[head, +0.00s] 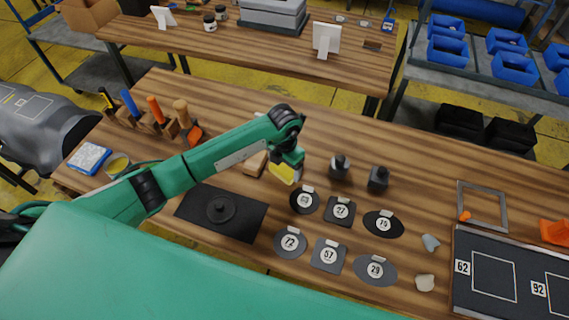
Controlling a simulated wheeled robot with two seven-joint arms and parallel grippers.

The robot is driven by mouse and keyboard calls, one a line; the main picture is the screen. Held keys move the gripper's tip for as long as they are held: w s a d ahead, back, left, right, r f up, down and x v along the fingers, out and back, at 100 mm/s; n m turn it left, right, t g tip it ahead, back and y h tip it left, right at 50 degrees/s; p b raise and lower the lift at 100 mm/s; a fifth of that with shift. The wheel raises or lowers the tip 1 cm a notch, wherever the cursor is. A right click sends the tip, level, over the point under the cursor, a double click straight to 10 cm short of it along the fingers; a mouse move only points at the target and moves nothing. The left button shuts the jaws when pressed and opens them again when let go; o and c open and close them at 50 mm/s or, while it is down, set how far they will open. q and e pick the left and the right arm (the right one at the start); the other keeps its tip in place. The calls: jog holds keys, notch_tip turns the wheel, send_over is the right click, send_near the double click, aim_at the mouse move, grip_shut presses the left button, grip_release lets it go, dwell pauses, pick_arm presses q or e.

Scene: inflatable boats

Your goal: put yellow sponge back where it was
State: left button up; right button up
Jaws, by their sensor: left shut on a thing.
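The yellow sponge (283,174) shows below the end of my green left arm. My left gripper (288,163) is shut on it, over the middle of the wooden workbench (330,125). Whether the sponge touches the bench is hard to tell. The gripper hides part of it. A wooden block (255,163) lies just left of the sponge. My right gripper is not in view.
Dark numbered patches (330,255) lie in front of the sponge. Two dark weights (340,167) stand to its right. Upright tools (157,113) stand in holders at far left. The bench's back middle is clear.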

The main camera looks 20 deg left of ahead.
aim_at(284, 167)
pick_arm(q)
jog(key=shift+f, duration=0.25)
jog(key=o, duration=0.8)
jog(key=shift+r, duration=0.1)
jog(key=shift+o, duration=0.5)
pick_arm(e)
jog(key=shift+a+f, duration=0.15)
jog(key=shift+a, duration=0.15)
pick_arm(q)
jog(key=shift+r, duration=0.55)
notch_tip(284, 167, up, 11)
jog(key=b, duration=0.3)
jog(key=shift+r, duration=0.15)
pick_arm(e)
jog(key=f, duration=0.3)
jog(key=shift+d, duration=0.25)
